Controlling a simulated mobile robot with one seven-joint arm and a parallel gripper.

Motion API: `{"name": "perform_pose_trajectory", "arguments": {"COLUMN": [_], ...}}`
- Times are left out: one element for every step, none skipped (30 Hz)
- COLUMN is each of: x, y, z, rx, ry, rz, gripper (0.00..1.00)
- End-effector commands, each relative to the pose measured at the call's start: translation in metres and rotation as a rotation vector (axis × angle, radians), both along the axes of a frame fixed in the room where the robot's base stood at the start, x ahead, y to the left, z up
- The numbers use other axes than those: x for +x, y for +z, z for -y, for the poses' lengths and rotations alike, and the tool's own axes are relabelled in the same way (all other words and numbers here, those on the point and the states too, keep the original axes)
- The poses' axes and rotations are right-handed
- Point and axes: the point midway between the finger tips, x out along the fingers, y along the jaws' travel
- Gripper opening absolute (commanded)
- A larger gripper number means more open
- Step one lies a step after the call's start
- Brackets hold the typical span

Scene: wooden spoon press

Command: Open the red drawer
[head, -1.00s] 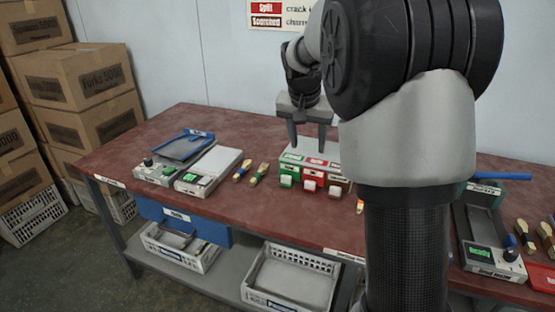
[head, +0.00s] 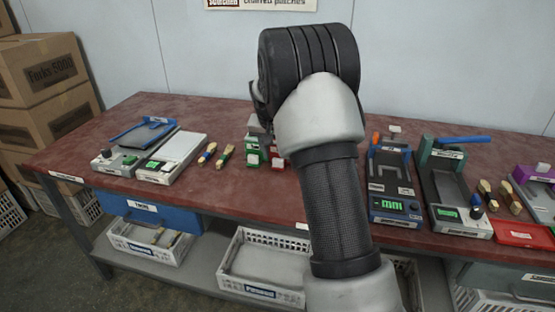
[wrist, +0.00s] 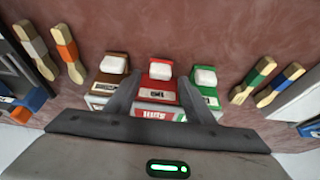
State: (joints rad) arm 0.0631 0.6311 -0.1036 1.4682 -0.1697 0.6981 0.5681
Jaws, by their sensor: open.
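The red drawer (wrist: 160,82) is the middle one of a small three-drawer unit in the wrist view, with a white block handle (wrist: 160,71). A brown drawer (wrist: 108,82) is left of it and a green drawer (wrist: 204,87) right of it. My gripper (wrist: 158,82) is open, its two fingers spread on either side of the red drawer in the picture. I see no contact with the handle. In the head view the red drawer (head: 277,161) shows only partly beside the green drawer (head: 254,153); my arm hides the rest and most of the gripper.
Two flat devices (head: 171,157) stand left on the red-brown table (head: 110,195); more devices (head: 394,185) stand right. White baskets (head: 262,265) sit on the shelf below.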

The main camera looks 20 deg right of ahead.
Motion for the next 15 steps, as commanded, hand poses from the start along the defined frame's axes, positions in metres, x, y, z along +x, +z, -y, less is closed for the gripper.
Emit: {"name": "perform_pose_trajectory", "arguments": {"x": [0.002, 0.003, 0.005, 0.005, 0.006, 0.007, 0.007, 0.007, 0.007, 0.007, 0.007, 0.007, 0.007, 0.007, 0.007], "y": [-0.008, -0.01, -0.013, -0.015, -0.017, -0.018, -0.019, -0.019, -0.019, -0.02, -0.02, -0.019, -0.019, -0.019, -0.019], "z": [0.002, 0.002, 0.003, 0.004, 0.004, 0.004, 0.004, 0.005, 0.005, 0.005, 0.005, 0.005, 0.005, 0.005, 0.005], "rx": [0.0, 0.0, -0.001, -0.001, -0.001, 0.0, 0.0, 0.0, 0.0, 0.0, 0.0, 0.0, 0.0, 0.0, 0.0], "ry": [0.0, 0.0, 0.0, 0.0, 0.0, 0.0, 0.0, 0.0, 0.0, 0.0, 0.0, 0.0, 0.0, 0.0, 0.0], "rz": [0.0, 0.0, 0.001, 0.001, 0.001, 0.001, 0.001, 0.001, 0.001, 0.001, 0.001, 0.001, 0.001, 0.001, 0.001], "gripper": [0.48, 0.48, 0.48, 0.48, 0.48, 0.48, 0.48, 0.48, 0.48, 0.48, 0.48, 0.48, 0.48, 0.48, 0.48]}}
